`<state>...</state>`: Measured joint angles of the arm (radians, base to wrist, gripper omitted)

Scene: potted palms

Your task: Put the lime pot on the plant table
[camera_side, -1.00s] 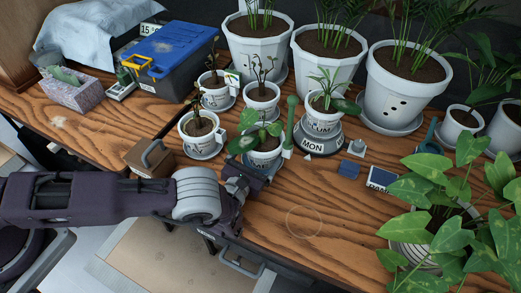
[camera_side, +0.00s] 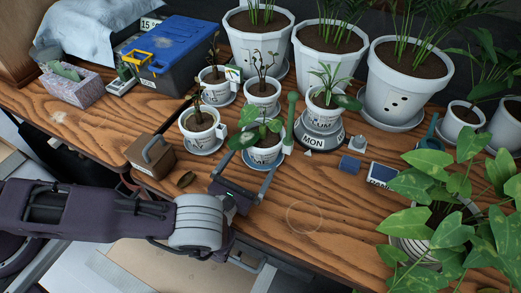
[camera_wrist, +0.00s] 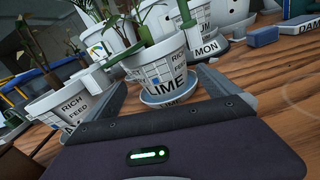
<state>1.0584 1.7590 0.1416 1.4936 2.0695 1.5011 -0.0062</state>
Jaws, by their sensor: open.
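The lime pot (camera_side: 263,152) is white with a leafy green plant and stands upright on a pale blue saucer (camera_side: 266,169) on the wooden table (camera_side: 330,222). In the wrist view its label reads "LIME" (camera_wrist: 167,86), and the pot is straight ahead. My gripper (camera_side: 250,168) is open, low over the table on the near side of the pot. Its fingers point toward the pot, one to each side, with nothing held. I cannot tell whether either finger touches the pot or saucer.
Other small pots (camera_side: 200,130) crowd the left and back of the lime pot. A pot on a round base marked "MON" (camera_side: 318,140) is at right, with a green stake (camera_side: 290,122) between. A brown block with a handle (camera_side: 152,160) is at left.

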